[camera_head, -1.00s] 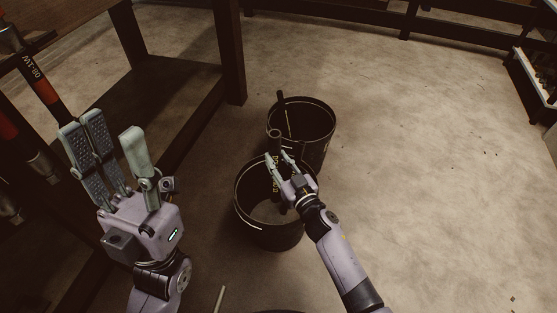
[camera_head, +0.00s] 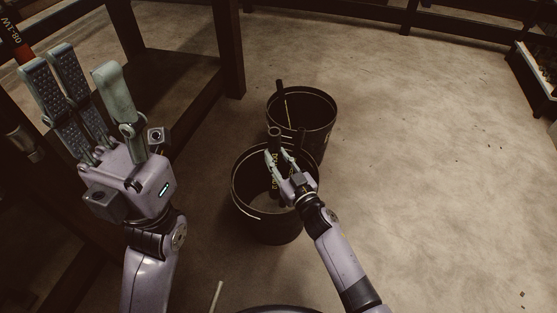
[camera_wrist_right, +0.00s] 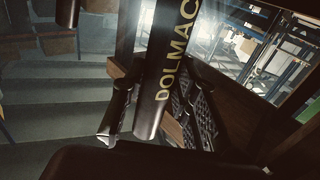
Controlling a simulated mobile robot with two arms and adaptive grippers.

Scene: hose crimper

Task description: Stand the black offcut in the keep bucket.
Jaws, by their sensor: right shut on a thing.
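The black offcut (camera_head: 274,143) is a dark tube with yellow lettering, seen close up in the right wrist view (camera_wrist_right: 170,70). My right gripper (camera_head: 281,158) is shut on it. The offcut is roughly upright over the near bucket (camera_head: 240,208), its top above the rim. Its lower end is partly hidden, so I cannot tell whether it touches the bucket floor. A second black bucket (camera_head: 328,115) stands just behind. No label shows which is the keep bucket. My left gripper (camera_head: 85,75) is open and empty at the left, away from the buckets.
A dark rod (camera_head: 280,92) stands leaning in the far bucket. A dark wooden bench (camera_head: 228,50) is at the left, with a red-and-black tool partly visible. A rack (camera_head: 532,85) stands at the far right. The floor to the right is clear.

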